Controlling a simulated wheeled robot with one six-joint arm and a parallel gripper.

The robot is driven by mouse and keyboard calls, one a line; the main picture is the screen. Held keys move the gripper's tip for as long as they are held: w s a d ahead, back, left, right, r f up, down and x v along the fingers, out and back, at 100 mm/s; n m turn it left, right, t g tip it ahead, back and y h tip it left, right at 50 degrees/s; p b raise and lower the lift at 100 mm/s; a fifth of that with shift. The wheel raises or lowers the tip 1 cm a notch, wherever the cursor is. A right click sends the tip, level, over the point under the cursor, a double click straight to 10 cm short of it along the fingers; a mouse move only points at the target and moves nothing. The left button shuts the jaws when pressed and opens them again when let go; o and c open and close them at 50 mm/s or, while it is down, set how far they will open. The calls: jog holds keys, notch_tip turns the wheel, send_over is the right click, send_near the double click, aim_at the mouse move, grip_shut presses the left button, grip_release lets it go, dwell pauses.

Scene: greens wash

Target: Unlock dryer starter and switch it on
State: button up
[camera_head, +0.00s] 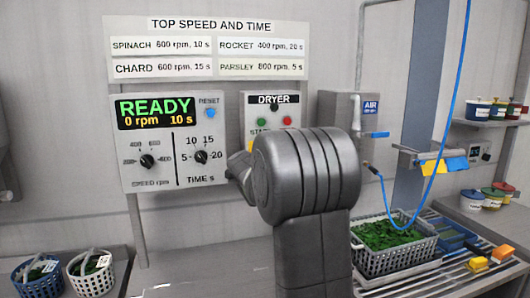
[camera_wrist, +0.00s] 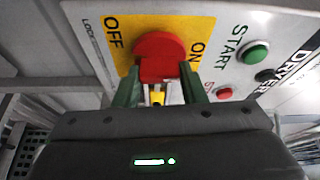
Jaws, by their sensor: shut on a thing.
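The dryer starter box (camera_head: 270,98), labelled DRYER, hangs on the wall right of the speed panel, its lower part hidden by my arm. In the wrist view its yellow plate (camera_wrist: 190,27) reads OFF and ON, with LOCK lettering beside it. My gripper (camera_wrist: 160,84) is shut on the red rotary switch (camera_wrist: 158,48), one green finger on each side. A small yellow piece (camera_wrist: 158,97) shows between the fingers; I cannot tell what it is. A green START button (camera_wrist: 256,52) and a red button (camera_wrist: 225,93) sit beside the plate. The switch's exact angle is unclear.
The speed panel (camera_head: 133,165) shows READY, 0 rpm, 10 s. A grey basket of greens (camera_head: 400,262) stands on the rack at right, under a hanging blue hose (camera_head: 450,110). Two small baskets (camera_head: 92,283) stand at lower left.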

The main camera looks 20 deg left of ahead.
jog(key=shift+r+m+g+p, duration=0.15)
jog(key=shift+m+g+p, duration=0.15)
jog(key=shift+m+p, duration=0.25)
jog(key=o, duration=1)
jog(key=b+v, duration=0.2)
jog(key=v, duration=1.1)
jog(key=shift+s, duration=0.4)
jog(key=shift+w, duration=0.1)
jog(key=p+x, duration=0.2)
jog(key=x, duration=1.1)
jog(key=shift+w, duration=0.35)
